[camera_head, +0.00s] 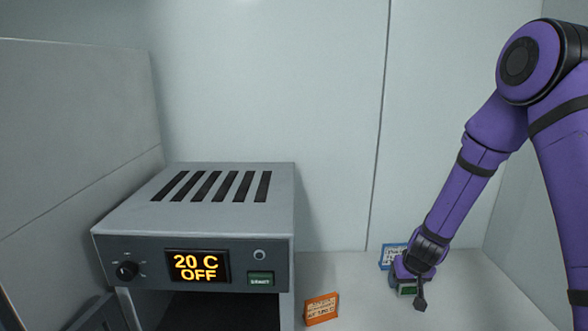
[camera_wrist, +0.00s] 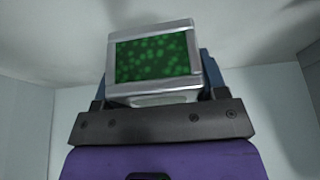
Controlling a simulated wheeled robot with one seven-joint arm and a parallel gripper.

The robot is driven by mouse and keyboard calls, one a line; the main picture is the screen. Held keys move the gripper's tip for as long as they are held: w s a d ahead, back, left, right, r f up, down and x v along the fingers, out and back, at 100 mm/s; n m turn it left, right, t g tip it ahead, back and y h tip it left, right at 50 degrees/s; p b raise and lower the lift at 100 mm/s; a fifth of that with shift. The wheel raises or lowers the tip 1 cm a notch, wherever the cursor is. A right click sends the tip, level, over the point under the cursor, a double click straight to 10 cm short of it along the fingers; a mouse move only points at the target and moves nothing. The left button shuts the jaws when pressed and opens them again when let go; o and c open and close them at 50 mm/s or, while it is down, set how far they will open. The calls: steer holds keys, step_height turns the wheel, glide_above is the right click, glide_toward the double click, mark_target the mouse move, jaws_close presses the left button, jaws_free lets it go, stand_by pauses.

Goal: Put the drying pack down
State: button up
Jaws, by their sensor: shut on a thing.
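My gripper (camera_head: 420,297) is low at the right, over the pale surface beside the oven. It is shut on the drying pack, a small silver-framed box with a green speckled window. The drying pack (camera_wrist: 152,60) fills the middle of the wrist view, in front of the dark gripper body. In the head view the pack (camera_head: 406,291) shows only as a small patch of grey and green, mostly hidden by my gripper. I cannot tell whether it touches the surface.
A grey oven (camera_head: 195,215) with top vents and a display reading "20 C OFF" stands at left. An orange label card (camera_head: 321,309) stands right of it. A blue label card (camera_head: 392,256) is just behind my gripper. Walls close in behind and right; surface right of my gripper is clear.

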mark_target(403, 290)
steer(key=shift+f, duration=1.95)
steer(key=shift+s+r, duration=0.1)
steer(key=shift+r, duration=3.35)
steer(key=shift+f, duration=3.5)
